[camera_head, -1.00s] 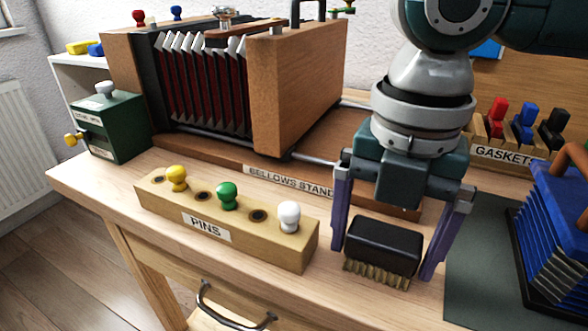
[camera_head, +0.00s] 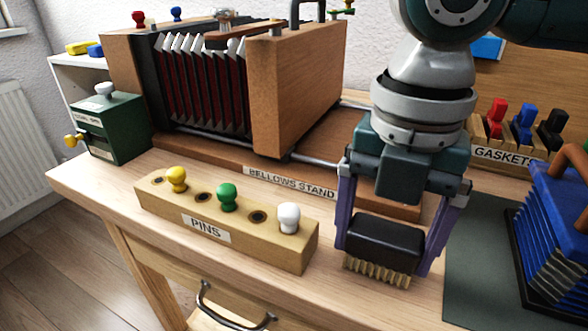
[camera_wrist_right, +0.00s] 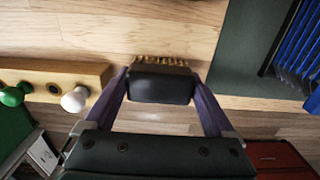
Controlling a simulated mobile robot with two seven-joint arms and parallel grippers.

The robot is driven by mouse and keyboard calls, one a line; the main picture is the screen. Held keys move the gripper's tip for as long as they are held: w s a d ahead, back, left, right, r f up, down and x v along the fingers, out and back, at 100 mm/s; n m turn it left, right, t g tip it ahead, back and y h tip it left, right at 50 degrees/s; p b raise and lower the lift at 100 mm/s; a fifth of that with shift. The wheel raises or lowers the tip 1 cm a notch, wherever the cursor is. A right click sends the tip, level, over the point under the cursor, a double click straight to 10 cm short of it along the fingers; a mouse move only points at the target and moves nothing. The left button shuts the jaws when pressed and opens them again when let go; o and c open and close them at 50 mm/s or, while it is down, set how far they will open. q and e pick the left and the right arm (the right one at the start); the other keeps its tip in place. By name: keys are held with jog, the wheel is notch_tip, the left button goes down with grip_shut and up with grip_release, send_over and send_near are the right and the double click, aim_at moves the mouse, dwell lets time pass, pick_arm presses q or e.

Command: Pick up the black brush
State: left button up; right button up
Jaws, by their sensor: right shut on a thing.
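The black brush (camera_head: 384,244) has a dark block body with tan bristles pointing down along its lower edge. My right gripper (camera_head: 383,256) comes from above and is shut on the brush, one purple finger at each end. In the right wrist view the brush (camera_wrist_right: 160,84) lies between the two fingers of the right gripper (camera_wrist_right: 160,90), its bristles showing at the far side. The bristles are at or just above the wooden table; I cannot tell whether they touch it. My left gripper is not in view.
A wooden pin block (camera_head: 228,221) with yellow, green and white pins stands left of the brush. A dark mat (camera_head: 485,290) carrying a blue bellows (camera_head: 560,225) lies to the right. Behind are the bellows stand (camera_head: 300,110) and a gasket rack (camera_head: 497,155).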

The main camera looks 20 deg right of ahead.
aim_at(387, 230)
notch_tip(387, 230, up, 20)
jog(key=p, duration=0.5)
jog(key=shift+f, duration=0.25)
